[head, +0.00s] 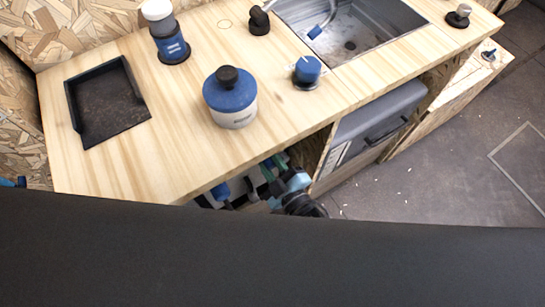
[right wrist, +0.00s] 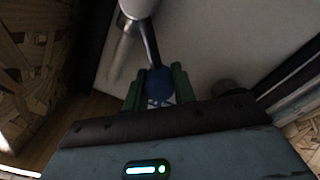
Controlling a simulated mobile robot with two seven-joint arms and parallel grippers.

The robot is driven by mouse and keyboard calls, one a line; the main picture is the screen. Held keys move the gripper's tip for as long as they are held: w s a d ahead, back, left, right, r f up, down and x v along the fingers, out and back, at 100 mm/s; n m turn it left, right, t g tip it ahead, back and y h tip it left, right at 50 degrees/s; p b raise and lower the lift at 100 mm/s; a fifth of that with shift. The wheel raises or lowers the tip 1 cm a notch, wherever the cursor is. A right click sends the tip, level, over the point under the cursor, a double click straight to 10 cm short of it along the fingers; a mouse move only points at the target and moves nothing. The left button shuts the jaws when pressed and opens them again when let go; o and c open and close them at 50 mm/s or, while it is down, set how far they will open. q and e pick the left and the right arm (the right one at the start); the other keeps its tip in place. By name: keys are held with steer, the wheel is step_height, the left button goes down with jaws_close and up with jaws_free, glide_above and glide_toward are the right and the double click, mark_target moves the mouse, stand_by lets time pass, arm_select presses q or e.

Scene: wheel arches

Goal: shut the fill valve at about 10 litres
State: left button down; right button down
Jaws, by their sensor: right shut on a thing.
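In the right wrist view, the two green fingers of my right gripper (right wrist: 158,92) are shut on a blue knob (right wrist: 160,82). A dark rod runs from the knob up to a pale fitting (right wrist: 138,8), which looks like the fill valve. A large pale surface (right wrist: 215,45), perhaps the water tank, lies behind it. In the head view my right gripper (head: 272,168) reaches under the worktop's front edge, its fingertips partly hidden. No level mark or litre reading can be made out. My left gripper is not seen.
The wooden worktop (head: 120,170) carries a black tray (head: 110,100), a blue-and-white canister (head: 230,98), a blue-labelled bottle (head: 165,30), a blue knob (head: 307,70) and a sink (head: 350,45). A grey drawer-fronted box (head: 375,120) stands right of my right arm. Open floor lies further right.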

steer(key=shift+s+f, duration=0.1)
steer(key=shift+f, duration=0.05)
stand_by(0.3)
steer(key=c, duration=1.1)
jaws_free()
steer(key=shift+c, duration=0.2)
steer(key=v, duration=0.7)
steer(key=shift+s+d, duration=0.2)
steer(key=shift+s, duration=0.1)
